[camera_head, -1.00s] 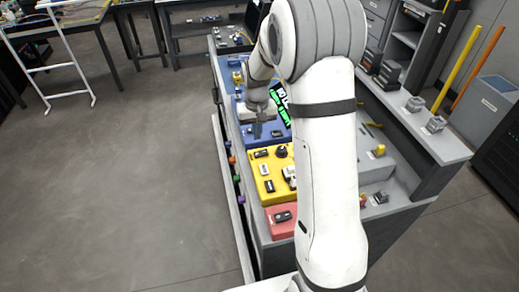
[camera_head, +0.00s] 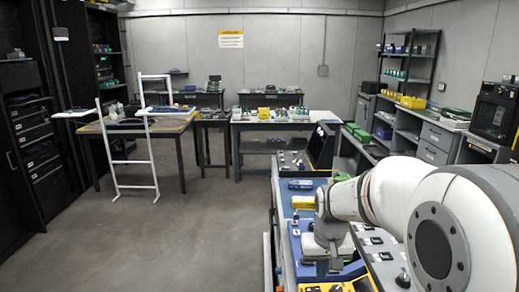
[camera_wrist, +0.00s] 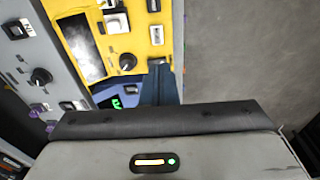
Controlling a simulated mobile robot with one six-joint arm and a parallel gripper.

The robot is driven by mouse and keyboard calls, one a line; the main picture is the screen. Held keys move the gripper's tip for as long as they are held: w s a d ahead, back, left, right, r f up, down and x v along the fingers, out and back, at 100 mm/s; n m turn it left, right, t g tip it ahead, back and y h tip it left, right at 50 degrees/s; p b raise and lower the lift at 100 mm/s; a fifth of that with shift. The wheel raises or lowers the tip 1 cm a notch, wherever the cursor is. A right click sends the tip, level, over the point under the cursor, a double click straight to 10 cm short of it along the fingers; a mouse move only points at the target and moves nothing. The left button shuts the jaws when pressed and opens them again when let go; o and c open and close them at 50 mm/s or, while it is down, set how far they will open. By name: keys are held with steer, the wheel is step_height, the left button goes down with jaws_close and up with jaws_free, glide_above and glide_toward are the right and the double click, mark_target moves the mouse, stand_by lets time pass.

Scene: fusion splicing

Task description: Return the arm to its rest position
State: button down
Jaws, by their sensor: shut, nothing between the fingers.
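My arm (camera_head: 390,190) is white and grey. In the head view it reaches from the right edge toward the workbench (camera_head: 278,235) and bends down over its near part. In the wrist view my gripper (camera_wrist: 161,72) shows as narrow dark blue-grey fingers beyond the grey gripper body. The fingers are shut with nothing between them. They appear in front of a yellow panel (camera_wrist: 118,42) and a blue panel; contact cannot be told. In the head view the fingers are hard to make out.
The yellow panel carries a black knob (camera_wrist: 127,62) and switches. A grey panel (camera_wrist: 25,52) lies beside it. A black monitor (camera_head: 322,146) stands at the bench's far end. A white rack frame (camera_head: 150,150) stands left. The floor (camera_head: 190,225) left of the bench is clear.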

steer(key=s+r+t, duration=0.1)
steer(key=s+r, duration=0.1)
steer(key=s, duration=0.6)
steer(key=s+r, duration=0.2)
steer(key=s, duration=0.7)
steer(key=shift+a+t, duration=0.15)
steer(key=shift+t, duration=0.25)
